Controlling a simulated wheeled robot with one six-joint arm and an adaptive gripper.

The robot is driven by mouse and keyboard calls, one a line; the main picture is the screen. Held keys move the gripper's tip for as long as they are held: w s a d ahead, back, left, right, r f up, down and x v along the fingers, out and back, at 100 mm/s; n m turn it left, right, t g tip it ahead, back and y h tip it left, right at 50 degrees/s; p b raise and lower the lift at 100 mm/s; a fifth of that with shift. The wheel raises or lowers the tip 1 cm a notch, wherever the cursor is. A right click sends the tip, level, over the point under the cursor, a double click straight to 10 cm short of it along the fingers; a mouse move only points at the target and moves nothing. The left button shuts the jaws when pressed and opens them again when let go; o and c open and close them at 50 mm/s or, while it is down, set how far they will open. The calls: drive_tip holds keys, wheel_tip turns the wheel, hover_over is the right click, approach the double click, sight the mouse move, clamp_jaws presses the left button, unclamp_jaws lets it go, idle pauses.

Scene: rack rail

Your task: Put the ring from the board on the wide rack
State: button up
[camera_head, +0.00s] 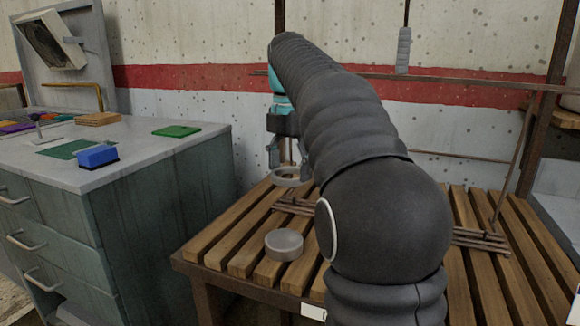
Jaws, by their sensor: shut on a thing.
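My gripper (285,163) points down above the left part of a slatted wooden table and is shut on a grey ring (292,183). The ring appears to hang above the slats, apart from them. Brown rails (478,240) lie across the slats, and another part of them shows left of my arm (296,206); my arm hides their middle. These may be part of the rack, but I cannot tell which piece is the wide rack. I cannot make out the board for certain.
A round grey puck (284,245) lies on the slatted table (232,240) below the ring. A thin upright post (514,165) stands at the right. A teal cabinet (160,195) at the left carries a blue block (97,156) and green pads (176,131).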

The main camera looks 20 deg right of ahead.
sight(294, 172)
drive_tip(key=shift+w+d+f+b, duration=0.65)
drive_tip(key=shift+w+d+f, duration=0.15)
drive_tip(key=shift+f, duration=0.2)
drive_tip(key=shift+f+b, duration=0.35)
drive_tip(key=shift+f, duration=0.45)
drive_tip(key=shift+s+f+b, duration=0.1)
drive_tip(key=shift+f+b, duration=0.5)
drive_tip(key=shift+f, duration=0.7)
drive_tip(key=shift+f, duration=0.5)
drive_tip(key=o, duration=1.1)
drive_tip(key=shift+c, duration=0.2)
drive_tip(key=shift+d+r, duration=0.1)
drive_tip(key=shift+r, duration=4.25)
